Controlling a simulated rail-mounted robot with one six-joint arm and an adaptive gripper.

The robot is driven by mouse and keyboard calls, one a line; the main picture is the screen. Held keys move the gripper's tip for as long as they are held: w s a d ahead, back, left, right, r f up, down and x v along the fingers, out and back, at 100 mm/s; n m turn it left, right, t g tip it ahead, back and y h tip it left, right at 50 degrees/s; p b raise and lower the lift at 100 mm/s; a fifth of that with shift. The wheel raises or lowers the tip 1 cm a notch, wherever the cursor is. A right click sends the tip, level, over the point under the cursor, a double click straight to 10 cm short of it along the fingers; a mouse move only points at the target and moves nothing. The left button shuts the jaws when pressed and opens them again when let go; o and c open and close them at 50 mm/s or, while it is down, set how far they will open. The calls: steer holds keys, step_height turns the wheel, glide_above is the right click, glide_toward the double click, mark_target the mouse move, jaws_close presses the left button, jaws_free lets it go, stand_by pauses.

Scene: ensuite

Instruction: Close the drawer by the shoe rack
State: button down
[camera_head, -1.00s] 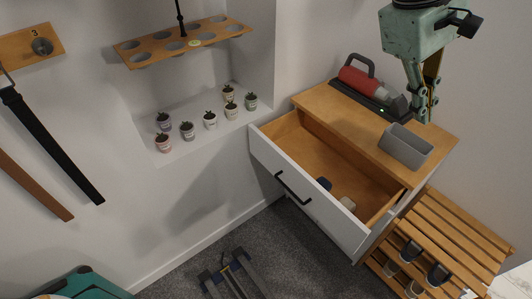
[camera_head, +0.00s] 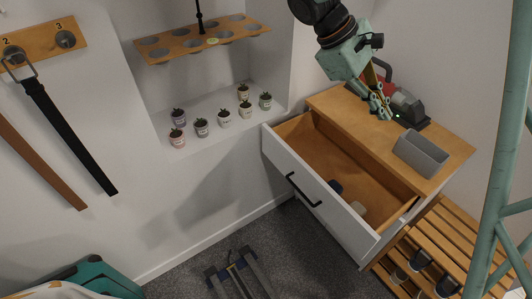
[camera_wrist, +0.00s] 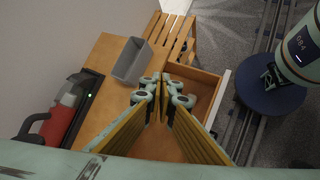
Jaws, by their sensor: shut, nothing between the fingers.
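The drawer (camera_head: 318,204) of the wooden-topped cabinet (camera_head: 345,110) stands pulled well out, with a white front and a black bar handle (camera_head: 302,190). A dark blue item (camera_head: 335,187) and a pale item (camera_head: 358,209) lie inside. The open drawer also shows in the wrist view (camera_wrist: 207,85), partly behind my fingers. My gripper (camera_head: 386,115) is shut and empty. It appears over the cabinet top, behind the drawer opening and apart from the drawer front. The slatted wooden shoe rack (camera_head: 455,237) stands right beside the cabinet, with several shoes on its lower level.
A grey open box (camera_head: 420,153) and a red and grey handheld device (camera_head: 405,103) on a dark base sit on the cabinet top. Small potted plants (camera_head: 224,117) line the wall ledge to the left. Carpet before the drawer is mostly clear, with rails (camera_head: 238,272) on it.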

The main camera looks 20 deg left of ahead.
steer(key=w+a+f+n+t+h, duration=0.2)
steer(key=w+a+f+n+t, duration=0.15)
steer(key=a+f, duration=0.7)
steer(key=w+a+f+n+t+h, duration=0.2)
steer(key=a+f+n, duration=0.2)
steer(key=a+f, duration=0.65)
steer(key=s+a+f+n+t, duration=0.2)
steer(key=a+f, duration=0.1)
steer(key=a, duration=0.4)
steer(key=s+a+f+n+t, duration=0.1)
steer(key=a+f+n+t, duration=0.1)
steer(key=a+f, duration=0.3)
steer(key=n+t+y, duration=0.1)
steer(key=n+t, duration=0.3)
glide_toward(272, 149)
steer(key=v, duration=0.7)
steer(key=shift+s, duration=0.2)
steer(key=shift+d, duration=0.1)
steer(key=shift+w, duration=0.1)
steer(key=b+x, duration=0.1)
steer(key=x, duration=1.2)
steer(key=shift+w+f, duration=0.1)
steer(key=shift+w+d, duration=0.2)
steer(key=shift+w, duration=0.1)
